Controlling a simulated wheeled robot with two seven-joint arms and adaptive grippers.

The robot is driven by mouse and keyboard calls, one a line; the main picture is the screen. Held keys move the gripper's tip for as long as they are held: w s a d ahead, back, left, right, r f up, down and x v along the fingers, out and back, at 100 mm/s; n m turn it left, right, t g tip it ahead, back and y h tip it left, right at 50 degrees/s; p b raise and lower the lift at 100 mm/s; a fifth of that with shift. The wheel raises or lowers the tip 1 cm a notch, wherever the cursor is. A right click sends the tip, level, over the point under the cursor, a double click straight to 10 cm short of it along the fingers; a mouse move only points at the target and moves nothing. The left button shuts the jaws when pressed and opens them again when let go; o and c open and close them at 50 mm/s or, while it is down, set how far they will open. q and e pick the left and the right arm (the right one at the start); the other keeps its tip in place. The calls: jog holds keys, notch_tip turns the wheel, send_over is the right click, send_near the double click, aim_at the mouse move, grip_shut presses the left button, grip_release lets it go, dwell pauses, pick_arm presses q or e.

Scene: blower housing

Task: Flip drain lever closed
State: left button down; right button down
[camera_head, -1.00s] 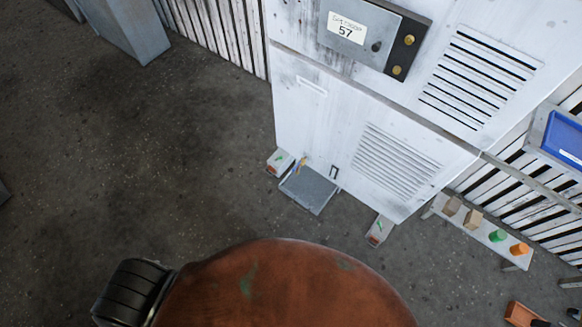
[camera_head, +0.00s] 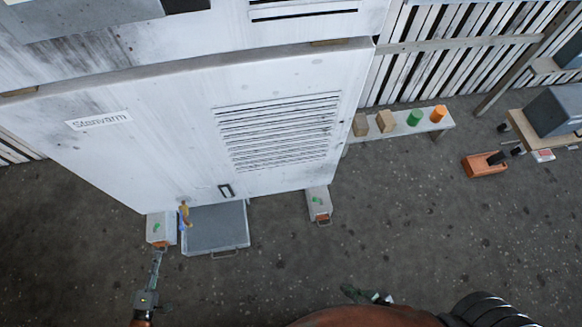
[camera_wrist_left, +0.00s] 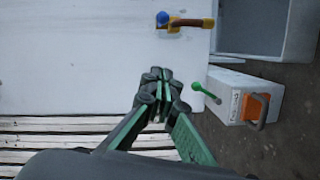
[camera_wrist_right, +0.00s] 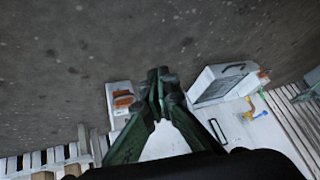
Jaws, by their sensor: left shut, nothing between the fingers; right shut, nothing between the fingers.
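The drain lever (camera_head: 184,215), yellow-brown with a blue part, sits at the lower front edge of the white blower housing (camera_head: 170,165). In the left wrist view the lever (camera_wrist_left: 190,22) points sideways along the white panel, with a blue knob (camera_wrist_left: 162,18) at one end. It also shows small in the right wrist view (camera_wrist_right: 257,113). My left gripper (camera_head: 158,256) is shut and empty, below and left of the lever, by a small grey box. My right gripper (camera_head: 366,294) is shut and empty near the lower edge, well away from the lever.
A grey tray (camera_head: 242,228) lies beside the lever. Grey boxes with green knobs stand left (camera_head: 155,238) and right (camera_head: 319,210) of it. A bench (camera_head: 438,126) holds blocks and green and orange cylinders. An orange toolbox (camera_head: 482,169) is further right. Open floor lies in front.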

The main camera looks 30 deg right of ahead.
pick_arm(q)
jog(key=shift+w+d+r+h, duration=0.15)
jog(key=shift+w+r+h, duration=0.15)
jog(key=shift+w, duration=0.15)
pick_arm(e)
jog(key=shift+w+a+r, duration=0.2)
jog(key=shift+w+r, duration=0.2)
